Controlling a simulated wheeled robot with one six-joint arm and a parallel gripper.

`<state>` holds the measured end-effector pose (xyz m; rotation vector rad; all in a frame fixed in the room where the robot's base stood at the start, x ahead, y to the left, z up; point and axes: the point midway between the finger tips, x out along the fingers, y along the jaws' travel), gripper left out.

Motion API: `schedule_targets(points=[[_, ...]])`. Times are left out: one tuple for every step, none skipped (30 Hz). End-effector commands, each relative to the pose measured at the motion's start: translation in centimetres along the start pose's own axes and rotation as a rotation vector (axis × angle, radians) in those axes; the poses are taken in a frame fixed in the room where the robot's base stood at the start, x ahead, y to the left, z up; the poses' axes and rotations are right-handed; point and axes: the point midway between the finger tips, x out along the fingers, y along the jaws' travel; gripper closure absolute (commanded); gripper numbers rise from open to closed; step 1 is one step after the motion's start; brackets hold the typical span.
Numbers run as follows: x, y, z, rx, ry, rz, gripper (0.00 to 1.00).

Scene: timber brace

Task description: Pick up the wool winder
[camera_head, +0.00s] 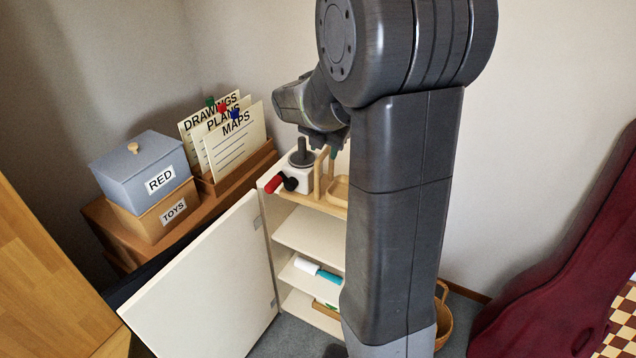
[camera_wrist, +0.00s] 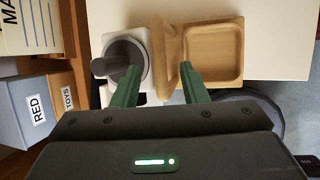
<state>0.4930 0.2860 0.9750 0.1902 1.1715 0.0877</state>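The wool winder (camera_head: 298,172) appears to be the white block with a grey disc, an upright grey post and a red-ended crank, on top of the cream cabinet (camera_head: 312,236). In the wrist view the winder (camera_wrist: 122,60) is left of centre, at and beyond my left finger, which hides part of it. My gripper (camera_wrist: 160,67) is open, with its two green fingers apart and nothing visibly held. A wooden upright (camera_wrist: 165,55) shows between and beyond the fingers. In the head view my arm hides most of the gripper.
A square wooden tray (camera_wrist: 213,52) lies right of the upright. The cabinet door (camera_head: 205,285) stands open; shelves hold a white-and-teal item (camera_head: 318,271). A blue-grey RED box (camera_head: 140,172) and a card file (camera_head: 225,140) stand left. Bare cabinet top (camera_wrist: 275,40) is right of the tray.

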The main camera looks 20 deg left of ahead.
Motion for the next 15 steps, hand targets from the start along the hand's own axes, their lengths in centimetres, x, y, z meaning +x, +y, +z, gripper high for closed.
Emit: schedule_targets(points=[[0.72, -0.06, -0.03, 0.0, 0.001, -0.002, 0.6], [1.02, -0.06, -0.02, 0.001, 0.001, -0.002, 0.6], [1.31, -0.04, -0.01, 0.001, 0.001, -0.001, 0.6], [1.44, -0.04, 0.0, 0.001, 0.0, 0.0, 0.6], [1.53, -0.04, 0.01, 0.001, 0.0, 0.0, 0.6], [1.57, -0.03, 0.02, 0.001, 0.0, 0.0, 0.6], [1.58, -0.03, 0.02, 0.001, 0.0, 0.0, 0.6], [1.57, -0.02, 0.02, 0.001, 0.0, 0.0, 0.6], [1.55, -0.02, 0.02, 0.001, 0.0, 0.0, 0.6], [1.55, -0.02, 0.02, 0.001, 0.0, 0.0, 0.6], [1.55, -0.02, 0.02, 0.001, 0.0, 0.0, 0.6], [1.54, -0.02, 0.02, 0.001, 0.0, 0.0, 0.64], [1.54, -0.02, 0.02, 0.001, 0.0, 0.0, 0.7], [1.54, -0.02, 0.02, 0.001, 0.0, 0.0, 0.76], [1.54, -0.02, 0.02, 0.001, 0.0, 0.001, 0.84]])
